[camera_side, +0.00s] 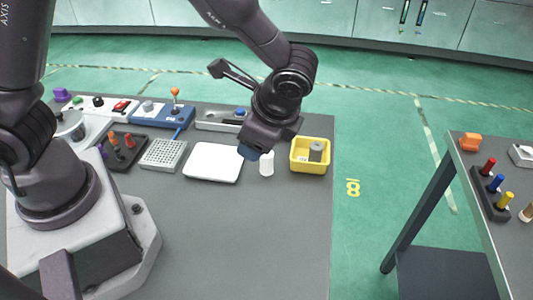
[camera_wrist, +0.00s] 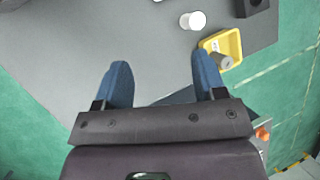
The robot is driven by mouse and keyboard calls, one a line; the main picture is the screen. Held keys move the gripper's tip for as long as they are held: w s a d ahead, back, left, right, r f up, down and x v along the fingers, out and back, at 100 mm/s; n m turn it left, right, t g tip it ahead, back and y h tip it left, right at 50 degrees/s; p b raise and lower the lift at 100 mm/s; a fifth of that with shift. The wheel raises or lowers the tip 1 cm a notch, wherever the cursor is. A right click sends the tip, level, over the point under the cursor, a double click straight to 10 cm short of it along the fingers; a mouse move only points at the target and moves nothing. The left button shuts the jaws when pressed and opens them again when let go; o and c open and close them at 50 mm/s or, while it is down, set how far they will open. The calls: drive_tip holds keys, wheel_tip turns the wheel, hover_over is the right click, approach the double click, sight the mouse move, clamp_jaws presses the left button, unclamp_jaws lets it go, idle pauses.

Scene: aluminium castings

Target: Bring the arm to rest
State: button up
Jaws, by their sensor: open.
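My gripper (camera_wrist: 161,75) is open in the wrist view, with its two blue fingers wide apart and only grey table top (camera_wrist: 60,35) behind the gap. In the side view my gripper (camera_side: 249,153) hangs above the table, near a white cylinder (camera_side: 266,164) and left of a yellow bin (camera_side: 326,167). The white cylinder also shows in the wrist view (camera_wrist: 193,20), ahead of the fingers and apart from them. The yellow bin also shows there (camera_wrist: 234,40). A grey cylinder (camera_side: 316,151) is in the bin.
A white plate-like pad (camera_side: 213,162), a grey perforated block (camera_side: 163,154) and a dark tray (camera_side: 122,151) stand left of my gripper. A blue box with an orange-topped lever (camera_side: 160,115) is behind. A second table (camera_side: 492,235) stands right, across a floor gap. The table's front is clear.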

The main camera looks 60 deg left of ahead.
drive_tip(key=s+a+r+n+t+h, duration=0.2)
drive_tip(key=s+a+r+n, duration=0.2)
drive_tip(key=r, duration=0.4)
drive_tip(key=s+a+r+n+t+h, duration=0.3)
drive_tip(key=s+a+r+n, duration=0.2)
drive_tip(key=s+r+n, duration=0.2)
drive_tip(key=shift+s+r+t+h, duration=0.3)
drive_tip(key=shift+s+r, duration=0.2)
drive_tip(key=shift+s, duration=0.3)
